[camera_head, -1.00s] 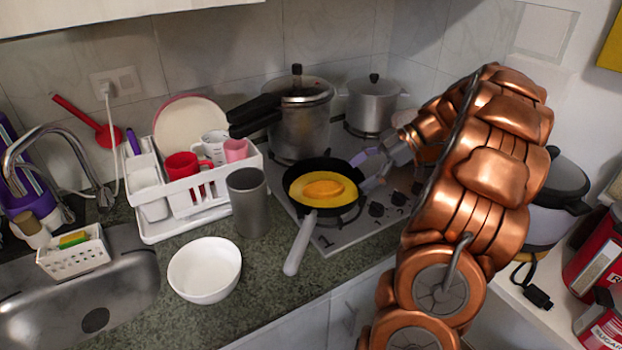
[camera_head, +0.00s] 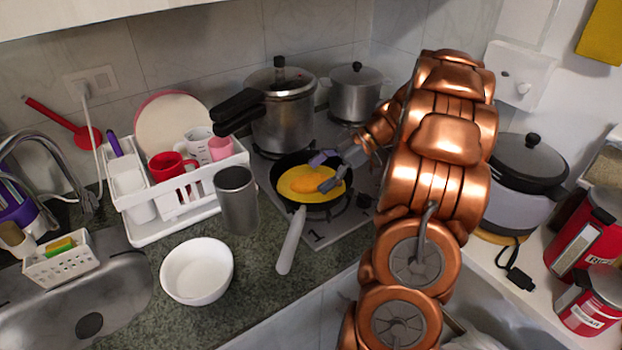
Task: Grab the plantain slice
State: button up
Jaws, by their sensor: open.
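The plantain slice (camera_head: 306,182) is an orange-yellow oval lying on a larger yellow round layer (camera_head: 297,194) inside a black frying pan (camera_head: 283,171). The pan sits on the stove, with its grey handle pointing toward the counter's front edge. My gripper (camera_head: 324,172) is open over the right part of the pan. One fingertip is behind the slice's right end and the other is in front of it. I cannot tell whether the fingers touch the slice. The right end of the slice is partly hidden by the fingers.
A pressure cooker (camera_head: 287,121) and a lidded pot (camera_head: 355,97) stand behind the pan. A grey cup (camera_head: 237,200), a white bowl (camera_head: 197,271) and a white dish rack (camera_head: 190,213) are on the left. Bare counter lies in front of the pan.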

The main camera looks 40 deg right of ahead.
jog(key=shift+x, duration=0.8)
jog(key=c, duration=1.3)
